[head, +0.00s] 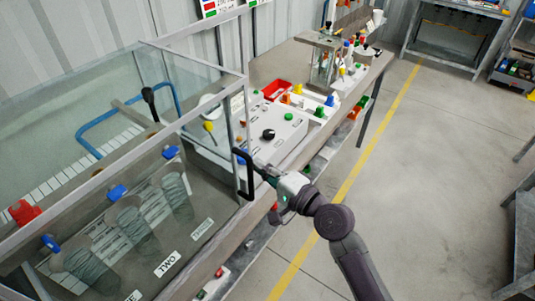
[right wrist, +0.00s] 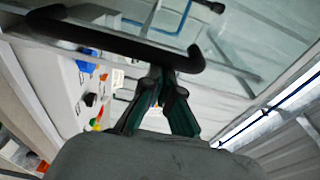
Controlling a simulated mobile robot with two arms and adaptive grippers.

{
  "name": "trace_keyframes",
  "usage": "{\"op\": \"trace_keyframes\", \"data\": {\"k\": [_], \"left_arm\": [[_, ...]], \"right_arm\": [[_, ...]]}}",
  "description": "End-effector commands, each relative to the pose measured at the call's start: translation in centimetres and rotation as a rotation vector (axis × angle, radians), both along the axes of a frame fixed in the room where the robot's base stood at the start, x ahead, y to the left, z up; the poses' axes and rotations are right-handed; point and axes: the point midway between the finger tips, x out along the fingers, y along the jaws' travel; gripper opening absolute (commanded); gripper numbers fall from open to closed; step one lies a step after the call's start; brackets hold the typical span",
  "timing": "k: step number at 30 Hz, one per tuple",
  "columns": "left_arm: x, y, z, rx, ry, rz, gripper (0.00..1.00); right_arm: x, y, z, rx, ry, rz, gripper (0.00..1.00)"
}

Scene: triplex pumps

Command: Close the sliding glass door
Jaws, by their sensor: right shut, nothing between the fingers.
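The sliding glass door (head: 188,205) is a framed clear panel on the front of the glass case at the left of the head view. A black bar handle (head: 241,175) stands at its right edge. My right gripper (head: 262,172) is just right of the handle. In the right wrist view the handle (right wrist: 100,37) crosses in front of my shut fingers (right wrist: 160,78). The fingers hold nothing; I cannot tell whether their tips touch the handle. My left gripper is not in view.
Inside the case are pumps with blue valves (head: 118,192), a red valve (head: 24,212) and a blue pipe. A white control box (head: 262,135) with knobs stands on the bench right of the case. Open floor (head: 430,190) lies to the right.

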Motion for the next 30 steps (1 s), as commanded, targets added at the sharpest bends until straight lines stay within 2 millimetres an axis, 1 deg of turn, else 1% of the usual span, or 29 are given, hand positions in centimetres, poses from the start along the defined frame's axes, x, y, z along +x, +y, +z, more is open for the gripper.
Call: {"op": "trace_keyframes", "data": {"k": [1,6,12,25,30], "left_arm": [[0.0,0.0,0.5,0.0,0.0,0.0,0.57],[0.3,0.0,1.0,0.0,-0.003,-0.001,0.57],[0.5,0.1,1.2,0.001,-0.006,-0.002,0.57],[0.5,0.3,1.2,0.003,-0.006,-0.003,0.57],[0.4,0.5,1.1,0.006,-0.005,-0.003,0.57]], "right_arm": [[-0.5,0.4,0.2,0.0,0.003,0.001,0.0],[-1.7,1.2,0.1,-0.001,0.002,0.001,0.0],[-2.2,1.6,0.0,0.0,0.001,0.001,0.0],[-2.3,1.8,-0.2,-0.001,0.004,0.006,0.0],[-1.6,1.8,-0.2,-0.001,0.004,0.002,0.0]]}}
